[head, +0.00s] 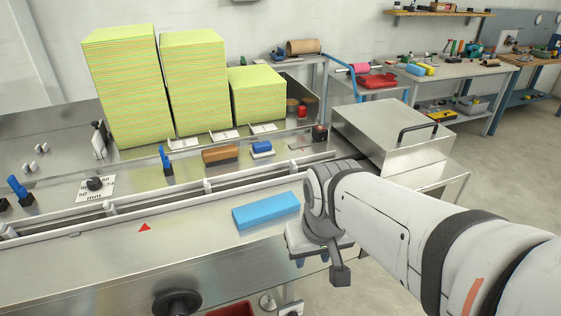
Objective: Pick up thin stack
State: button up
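Three stacks of yellow-green layered sheets stand behind the steel channel in the head view. The left stack (125,88) is the tallest, the middle stack (195,85) is nearly as tall, and the right stack (258,95) is much lower. My gripper (312,262) hangs at the front right, past the right end of a blue block (266,211) on the steel counter.
A steel housing with a black handle (392,130) stands at the right of the channel. A brown block (220,154) and a small blue-and-white piece (262,148) lie on the ledge before the stacks. The counter's front left, around a red triangle (145,227), is mostly clear.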

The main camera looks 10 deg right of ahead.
aim_at(248, 215)
jog(key=z, duration=0.7)
jog(key=k, duration=1.75)
jog(key=u, duration=0.4)
jog(key=i, duration=1.65)
jog(key=u, duration=0.05)
